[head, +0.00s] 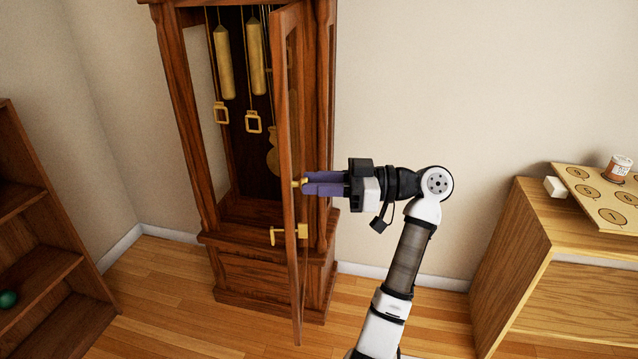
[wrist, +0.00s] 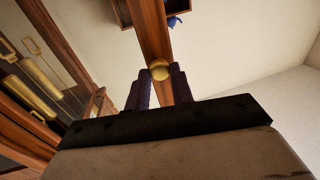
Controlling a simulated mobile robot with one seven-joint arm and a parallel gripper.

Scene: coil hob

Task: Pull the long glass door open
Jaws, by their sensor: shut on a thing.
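The long glass door (head: 289,130) of the tall wooden clock stands swung well out, seen almost edge-on in the head view. Its wooden frame also shows in the wrist view (wrist: 152,30). A round brass knob (wrist: 160,70) sits on the door frame. My gripper (head: 306,184) is at the door's right side, its purple fingers shut on the knob. In the wrist view the fingers (wrist: 160,85) stand on both sides of the knob. A brass latch or key piece (head: 290,234) sits lower on the door.
The open clock case (head: 185,100) shows brass weights (head: 224,62) and a pendulum (head: 272,155) inside. A wooden shelf (head: 40,270) with a green ball (head: 8,299) stands at left. A wooden cabinet (head: 512,250) bearing a numbered board (head: 600,195) stands at right. Floor before the clock is clear.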

